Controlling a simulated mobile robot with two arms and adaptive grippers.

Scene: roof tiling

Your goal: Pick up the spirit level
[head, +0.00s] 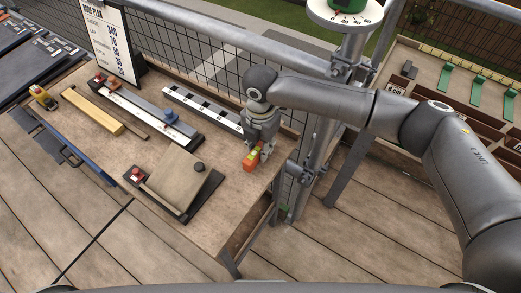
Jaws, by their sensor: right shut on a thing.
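The spirit level (251,160) is a small orange-red block with a yellow-green patch, near the right end of the wooden workbench. My right gripper (262,148) points down over it and is shut on it. I cannot tell whether the level still touches the bench top. The gripper and wrist hide part of it. My left gripper is not in view.
The workbench (232,207) also holds a dark board with a tan sheet (172,178), a slotted rail (203,107), a yellow wooden bar (92,110) and a yellow tape measure (43,97). A metal post with a dial scale (345,14) stands right of the bench, close to my right arm.

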